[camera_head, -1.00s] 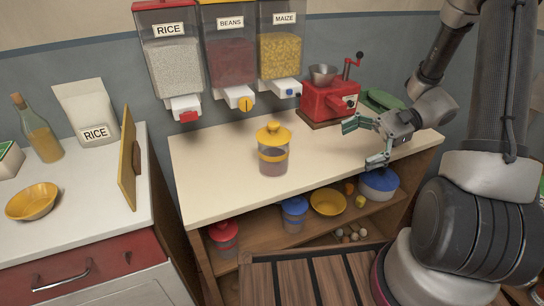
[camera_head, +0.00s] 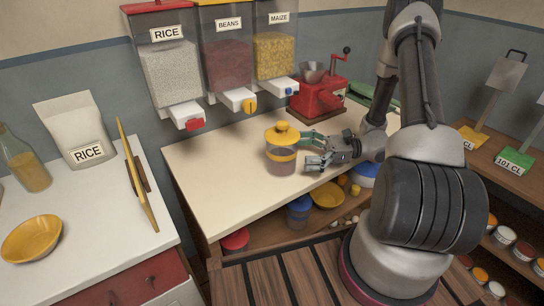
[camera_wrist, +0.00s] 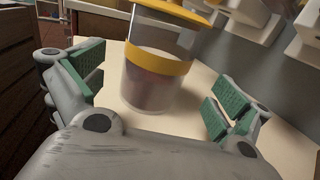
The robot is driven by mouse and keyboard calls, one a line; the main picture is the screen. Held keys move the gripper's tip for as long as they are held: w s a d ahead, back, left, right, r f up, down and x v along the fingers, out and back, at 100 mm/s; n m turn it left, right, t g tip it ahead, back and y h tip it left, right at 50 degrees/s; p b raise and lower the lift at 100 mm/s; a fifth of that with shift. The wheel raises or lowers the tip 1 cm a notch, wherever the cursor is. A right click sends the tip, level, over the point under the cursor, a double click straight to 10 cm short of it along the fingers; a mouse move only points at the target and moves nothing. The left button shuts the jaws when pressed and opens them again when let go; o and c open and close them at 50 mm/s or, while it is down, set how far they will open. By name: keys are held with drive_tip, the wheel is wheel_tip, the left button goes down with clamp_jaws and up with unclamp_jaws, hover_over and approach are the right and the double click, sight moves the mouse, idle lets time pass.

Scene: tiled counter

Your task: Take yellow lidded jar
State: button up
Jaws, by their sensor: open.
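The yellow lidded jar (camera_head: 281,151) stands upright on the cream counter (camera_head: 222,165). It is clear, with a yellow lid, a yellow band and brownish contents. My gripper (camera_head: 312,152) is open just to the right of the jar in the head view, its fingers pointing at it. In the wrist view the jar (camera_wrist: 157,75) stands ahead and between the two green-padded fingers of my gripper (camera_wrist: 155,98), with gaps on both sides. The top of its lid is cut off there.
Wall dispensers of rice (camera_head: 169,70), beans (camera_head: 228,60) and maize (camera_head: 274,50) hang behind the counter. A red grinder (camera_head: 318,97) stands at the back right. The counter left of the jar is clear.

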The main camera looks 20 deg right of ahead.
sight(266, 152)
drive_tip(key=x, duration=0.7)
drive_tip(key=shift+s, duration=0.2)
drive_tip(key=shift+c, duration=0.4)
drive_tip(key=c, duration=1.4)
drive_tip(key=shift+c, duration=0.2)
